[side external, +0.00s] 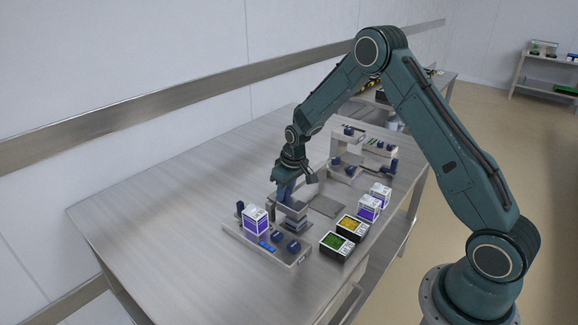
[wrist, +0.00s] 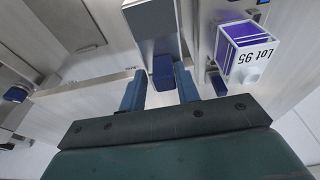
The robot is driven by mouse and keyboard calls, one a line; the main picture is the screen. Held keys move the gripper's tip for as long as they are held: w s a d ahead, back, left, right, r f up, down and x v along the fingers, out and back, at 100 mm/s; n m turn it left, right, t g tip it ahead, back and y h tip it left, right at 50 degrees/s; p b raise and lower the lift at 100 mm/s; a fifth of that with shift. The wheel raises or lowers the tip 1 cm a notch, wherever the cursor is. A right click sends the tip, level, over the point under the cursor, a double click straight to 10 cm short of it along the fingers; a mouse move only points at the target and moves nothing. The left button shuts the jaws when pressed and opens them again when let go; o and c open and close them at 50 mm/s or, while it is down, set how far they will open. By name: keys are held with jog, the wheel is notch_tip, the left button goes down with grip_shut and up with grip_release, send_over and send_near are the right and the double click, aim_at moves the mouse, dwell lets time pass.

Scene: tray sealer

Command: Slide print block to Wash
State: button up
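My gripper (side external: 284,194) points down over the grey machine near the middle of the table. In the wrist view its two blue fingers (wrist: 159,69) are apart. A dark blue knob (wrist: 163,73) on a grey block (wrist: 154,20) shows between the fingertips, with a gap to the left finger; contact on the right cannot be told. This grey block appears to be the print block; in the side view it stands on the base plate (side external: 242,235), partly hidden by my gripper (side external: 292,210). No Wash marking is readable in either view.
A purple and white box (side external: 255,219), reading "Lot 95" in the wrist view (wrist: 245,52), stands close by on the base plate. Blue knobs (side external: 278,238) sit in front. Green (side external: 336,244) and yellow (side external: 352,227) trays and purple boxes (side external: 369,207) are at right. The table's left is clear.

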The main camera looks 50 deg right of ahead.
jog(key=shift+s+a+f, duration=0.35)
jog(key=shift+a+f, duration=0.2)
jog(key=shift+f, duration=0.05)
jog(key=shift+r, duration=0.25)
jog(key=shift+w+d+r, duration=0.1)
jog(key=shift+d+r, duration=0.05)
jog(key=shift+r, duration=1.25)
jog(key=shift+w+d+r, duration=0.1)
jog(key=shift+r, duration=1.95)
